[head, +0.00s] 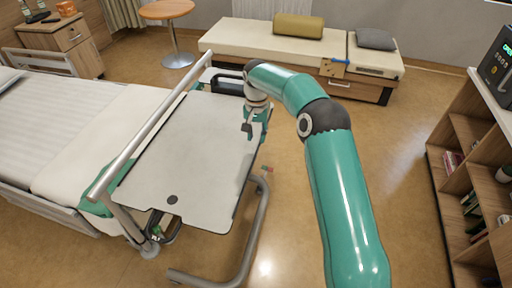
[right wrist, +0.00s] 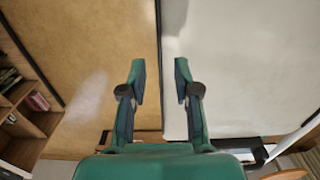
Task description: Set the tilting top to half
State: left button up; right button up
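The tilting top (head: 185,160) is a pale grey panel with a dark edge on the overbed table, beside the bed. It looks about level; I cannot tell a small tilt. A dark round spot marks its near end. My right gripper (head: 250,125) is at the far right edge of the top, pointing down. In the right wrist view the right gripper (right wrist: 160,80) is open. The edge of the top (right wrist: 230,70) runs between its fingers, with floor on the other side. I cannot tell whether the fingers touch it. My left gripper is not in view.
The bed (head: 80,130) with a rail stands left of the table. Shelves (head: 470,170) stand at the right. The table's metal foot (head: 240,265) lies on the floor. Floor at right is clear.

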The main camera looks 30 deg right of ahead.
aim_at(256, 150)
notch_tip(256, 150, down, 6)
jog(key=shift+f, duration=0.1)
dwell(0.4)
grip_shut()
